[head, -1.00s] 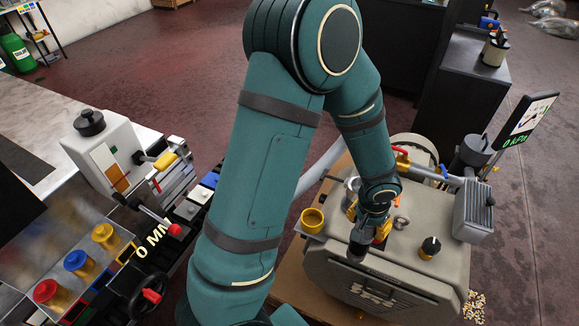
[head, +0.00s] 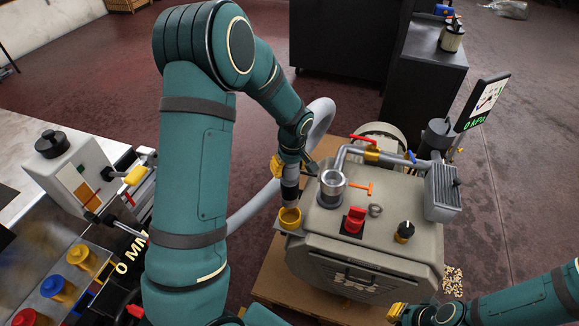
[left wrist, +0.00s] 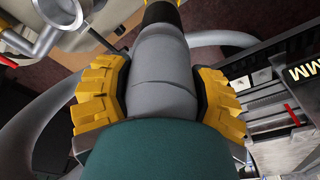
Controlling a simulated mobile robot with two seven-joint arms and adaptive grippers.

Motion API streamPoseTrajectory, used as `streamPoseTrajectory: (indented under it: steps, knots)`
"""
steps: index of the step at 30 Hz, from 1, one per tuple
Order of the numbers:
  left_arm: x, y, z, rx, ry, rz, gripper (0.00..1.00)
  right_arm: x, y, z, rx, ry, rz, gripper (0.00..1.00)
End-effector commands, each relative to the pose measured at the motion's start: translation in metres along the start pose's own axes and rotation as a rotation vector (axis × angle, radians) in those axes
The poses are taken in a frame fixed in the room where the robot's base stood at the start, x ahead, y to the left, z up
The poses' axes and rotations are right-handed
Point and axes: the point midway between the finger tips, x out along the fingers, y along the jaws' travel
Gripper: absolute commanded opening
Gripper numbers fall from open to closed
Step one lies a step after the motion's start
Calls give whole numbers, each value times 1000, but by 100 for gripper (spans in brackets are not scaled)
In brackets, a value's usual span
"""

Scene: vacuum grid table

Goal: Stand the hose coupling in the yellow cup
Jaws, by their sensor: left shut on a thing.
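The hose coupling (head: 290,183) is a grey cylinder with a dark lower end. My left gripper (head: 284,168) is shut around it and holds it roughly upright. The yellow cup (head: 290,218) sits at the left edge of the grey pump housing, directly below the coupling. The coupling's dark end overlaps the cup's mouth; I cannot tell whether it is inside or just above. In the left wrist view the coupling (left wrist: 160,65) runs between the yellow finger pads, with its black end at the top. My right gripper (head: 396,312) is at the lower right, away from the cup; its jaws are unclear.
On the pump housing (head: 330,235) stand a metal cup-like fitting (head: 332,186), a red knob (head: 355,220), an orange T-handle (head: 360,188) and a black knob (head: 405,230). A grey hose (head: 322,120) curves behind my left gripper. A gauge screen (head: 487,100) stands right.

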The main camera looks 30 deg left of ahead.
Motion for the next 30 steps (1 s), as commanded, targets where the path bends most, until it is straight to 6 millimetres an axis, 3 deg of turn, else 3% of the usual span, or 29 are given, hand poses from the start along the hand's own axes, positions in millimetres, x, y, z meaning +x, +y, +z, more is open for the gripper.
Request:
streamPoseTrajectory:
  steps: [8, 21, 30]
  knots:
    - [12, 0, 2, 4, -1, 0, 16, 12, 4, -1, -1, 5, 0, 0]
    - [49, 0, 8, 4, 0, 1, 16, 41, 15, -5, -3, 20, 1, 0]
    - [57, 1, 9, 4, 0, 1, 16, 47, 17, -6, -4, 24, 1, 0]
